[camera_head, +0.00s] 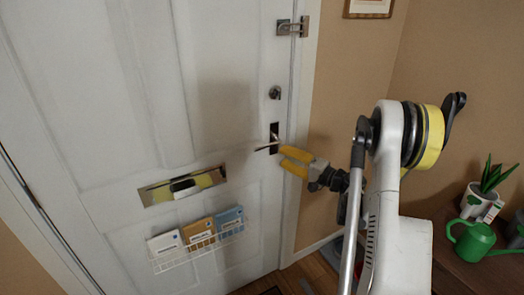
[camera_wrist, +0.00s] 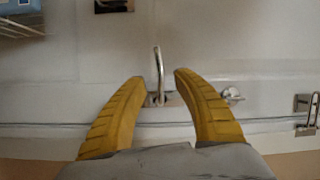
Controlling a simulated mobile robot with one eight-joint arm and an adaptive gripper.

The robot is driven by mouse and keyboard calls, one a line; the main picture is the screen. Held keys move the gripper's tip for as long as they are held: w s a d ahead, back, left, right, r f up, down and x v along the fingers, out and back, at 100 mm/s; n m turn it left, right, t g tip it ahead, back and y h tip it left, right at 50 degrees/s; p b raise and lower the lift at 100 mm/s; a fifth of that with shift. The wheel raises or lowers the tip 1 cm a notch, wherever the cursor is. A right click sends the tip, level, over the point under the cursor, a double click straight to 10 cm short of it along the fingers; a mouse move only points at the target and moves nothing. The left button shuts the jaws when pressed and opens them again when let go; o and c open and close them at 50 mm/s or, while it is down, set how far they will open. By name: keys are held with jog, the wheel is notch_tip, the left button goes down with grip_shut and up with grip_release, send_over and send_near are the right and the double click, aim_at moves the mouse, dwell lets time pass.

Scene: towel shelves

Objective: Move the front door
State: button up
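The white front door (camera_head: 105,100) looks closed in its frame. Its metal lever handle (camera_head: 267,147) sticks out from a dark plate on the right side of the door. In the wrist view the handle (camera_wrist: 158,72) shows in the gap between my two yellow fingers. My gripper (camera_head: 284,158) is open, with its fingertips just right of the handle in the head view. In the wrist view my gripper (camera_wrist: 159,78) has one finger on each side of the handle; I cannot tell whether either touches it.
A lock knob (camera_head: 275,92) and a latch (camera_head: 293,27) sit above the handle. A mail slot (camera_head: 183,186) and a wire rack (camera_head: 200,247) with boxes are lower on the door. A green watering can (camera_head: 474,240) and a potted plant (camera_head: 484,195) stand on a dark cabinet at right.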

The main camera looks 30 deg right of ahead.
aim_at(263, 147)
jog(key=b+x, duration=0.2)
jog(key=x, duration=0.7)
jog(key=shift+w+a, duration=0.15)
jog(key=shift+w, duration=0.2)
grip_shut()
